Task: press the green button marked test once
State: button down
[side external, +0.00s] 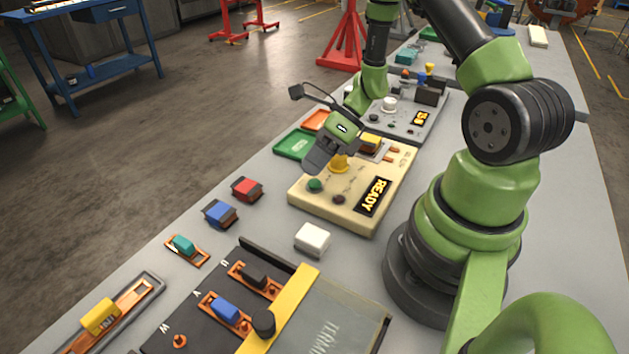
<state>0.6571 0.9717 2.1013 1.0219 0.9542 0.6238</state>
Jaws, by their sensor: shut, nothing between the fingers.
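The green button (315,184) is a small round cap at the near left corner of a cream test box (330,208). A dark button (339,199) sits to its right. The box's display (374,196) reads READY in yellow. My gripper (312,168) is shut and empty, tilted downward, just above the green button in the picture. I cannot tell from this one view whether its tips touch the button. A yellow round part (338,163) stands on the box beside the gripper, partly hidden by it. The lettering by the button is too small to read.
A green tray (294,144) and a grey box with a lit display (419,118) lie beyond. Red (247,189) and blue (220,213) blocks, a white block (312,239) and a dark terminal fixture (215,285) are nearer.

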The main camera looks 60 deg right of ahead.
aim_at(315, 181)
jog(key=shift+f, duration=0.15)
dwell(0.6)
jog(key=shift+f, duration=0.3)
jog(key=shift+f, duration=0.7)
dwell(0.8)
jog(key=shift+r, duration=0.1)
dwell(0.4)
jog(key=shift+s+r, duration=0.15)
jog(key=shift+r, duration=0.4)
jog(key=shift+r, duration=0.1)
jog(key=shift+r, duration=2.5)
